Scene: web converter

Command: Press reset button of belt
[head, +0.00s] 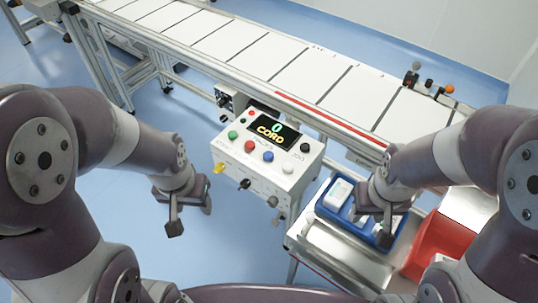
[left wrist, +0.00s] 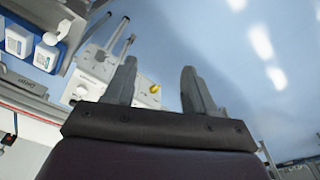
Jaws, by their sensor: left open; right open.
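The white control box (head: 262,178) of the belt stands in the middle of the head view, with a screen (head: 275,130) reading "0 CORD". Its top carries green (head: 232,135), red (head: 250,146), blue (head: 268,156), white (head: 288,168) and black (head: 304,147) buttons; their labels are too small to read. A yellow knob (head: 218,168) is on its front. My left gripper (head: 191,217) is open and empty, left of and apart from the box. In the left wrist view the box (left wrist: 96,66) shows beyond the open fingers (left wrist: 157,85). My right gripper (head: 371,224) is open above the blue tray.
The conveyor belt (head: 255,52) with white panels runs behind the box. A blue tray (head: 325,211) with white items sits on a metal table (head: 335,262) at right, beside a red bin (head: 432,245). Blue floor (head: 165,95) is clear left of the box.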

